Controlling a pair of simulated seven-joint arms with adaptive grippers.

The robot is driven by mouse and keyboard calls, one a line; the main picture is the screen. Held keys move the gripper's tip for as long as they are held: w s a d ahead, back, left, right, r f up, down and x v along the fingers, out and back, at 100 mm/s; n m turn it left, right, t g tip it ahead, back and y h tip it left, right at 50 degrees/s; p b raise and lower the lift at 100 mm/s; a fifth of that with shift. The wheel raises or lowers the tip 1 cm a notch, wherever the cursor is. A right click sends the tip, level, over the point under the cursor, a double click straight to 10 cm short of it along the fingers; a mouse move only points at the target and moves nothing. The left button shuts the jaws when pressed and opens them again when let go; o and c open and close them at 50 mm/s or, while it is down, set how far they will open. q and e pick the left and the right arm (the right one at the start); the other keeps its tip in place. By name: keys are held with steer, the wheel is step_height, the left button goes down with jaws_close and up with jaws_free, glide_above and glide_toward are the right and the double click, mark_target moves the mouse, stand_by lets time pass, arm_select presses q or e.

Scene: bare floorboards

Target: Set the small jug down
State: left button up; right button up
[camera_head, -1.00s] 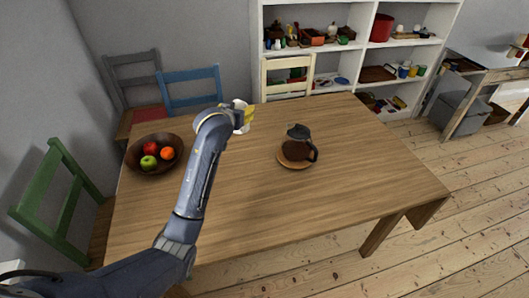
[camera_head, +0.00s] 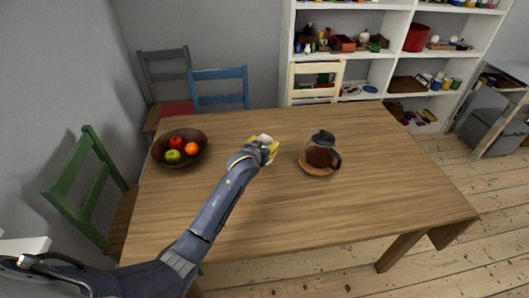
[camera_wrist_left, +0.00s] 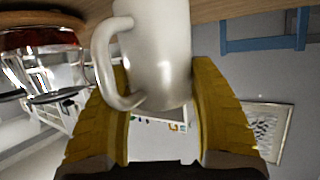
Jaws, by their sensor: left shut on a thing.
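The small white jug (camera_wrist_left: 158,50) fills the middle of the left wrist view, its handle to the left. My left gripper (camera_head: 268,149) has its yellow fingers closed on both sides of the jug, which shows only as a small white patch (camera_head: 264,139) in the head view. The gripper is over the middle of the wooden table (camera_head: 260,215), left of the coffee pot. In the wrist view, the wood surface lies along the top edge, close to the jug; I cannot tell whether they touch. My right gripper is not in view.
A glass coffee pot (camera_head: 320,151) with dark contents stands on a round wooden coaster (camera_head: 318,171), close to the right of my left gripper. A brown bowl (camera_head: 196,159) of fruit is at the table's left. The front and right of the table are clear.

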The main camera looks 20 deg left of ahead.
arm_select(q)
steer(key=shift+f, duration=1.85)
steer(key=shift+f, duration=0.1)
steer(key=o, duration=1.4)
steer(key=shift+c, duration=0.2)
steer(key=v, duration=1.2)
